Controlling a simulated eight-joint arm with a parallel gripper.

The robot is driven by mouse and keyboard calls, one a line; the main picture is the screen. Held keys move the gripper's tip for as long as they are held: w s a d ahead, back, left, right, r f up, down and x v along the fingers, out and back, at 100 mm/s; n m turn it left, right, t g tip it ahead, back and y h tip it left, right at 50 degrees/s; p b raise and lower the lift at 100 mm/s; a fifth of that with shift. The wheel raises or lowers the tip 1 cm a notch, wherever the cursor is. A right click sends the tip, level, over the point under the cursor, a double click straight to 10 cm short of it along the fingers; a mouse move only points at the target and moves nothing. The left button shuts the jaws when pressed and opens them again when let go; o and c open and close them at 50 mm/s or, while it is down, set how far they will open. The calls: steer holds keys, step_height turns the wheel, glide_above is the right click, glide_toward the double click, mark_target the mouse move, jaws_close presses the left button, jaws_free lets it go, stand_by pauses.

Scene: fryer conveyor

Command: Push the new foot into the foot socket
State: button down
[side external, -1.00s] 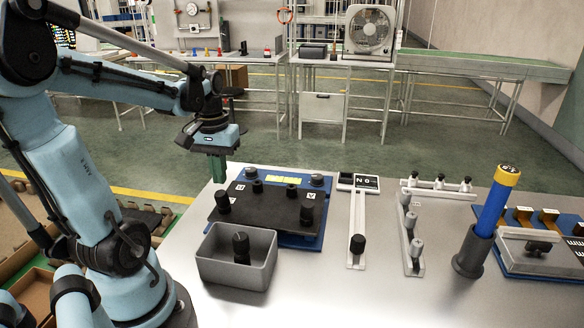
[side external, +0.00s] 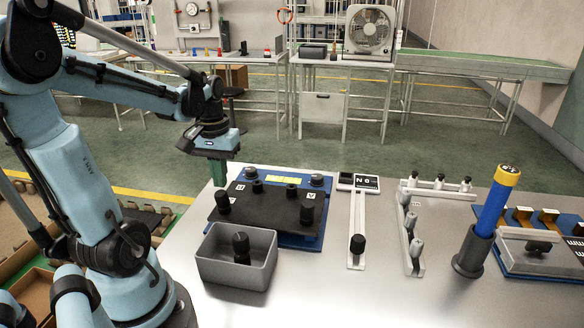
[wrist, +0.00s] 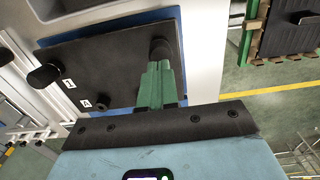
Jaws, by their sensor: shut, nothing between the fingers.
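A black plate (side external: 265,209) lies on a blue base (side external: 300,240), with black round feet at its corners. The front-left foot (side external: 223,206) stands upright at the plate's left edge. My gripper (side external: 219,181) points down just behind and above that foot, its green fingers shut and empty. In the wrist view the fingers (wrist: 157,72) end close to a black foot (wrist: 161,48) at the plate's edge. I cannot tell if they touch it. The foot socket is hidden, and I cannot tell which foot is the new one.
A grey bin (side external: 215,274) in front of the plate holds dark knob-shaped parts (side external: 240,247). To the right are a white slotted rail (side external: 357,222), a rack with grey-topped pieces (side external: 414,248) and a blue cylinder with yellow cap (side external: 490,210) in a holder. Bare table lies between them.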

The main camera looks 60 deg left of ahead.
steer(key=shift+f, duration=0.8)
steer(key=shift+r, duration=3.05)
step_height(320, 180, up, 12)
steer(key=w+d+f+m+t, duration=0.3)
steer(key=d+f+m, duration=0.1)
steer(key=d+f, duration=0.3)
steer(key=w+d+f+m+t, duration=0.3)
steer(key=d+f, duration=0.4)
steer(key=d, duration=0.4)
steer(key=shift+w+d+m+t, duration=0.2)
steer(key=shift+d+m+t, duration=0.25)
steer(key=shift+m, duration=0.55)
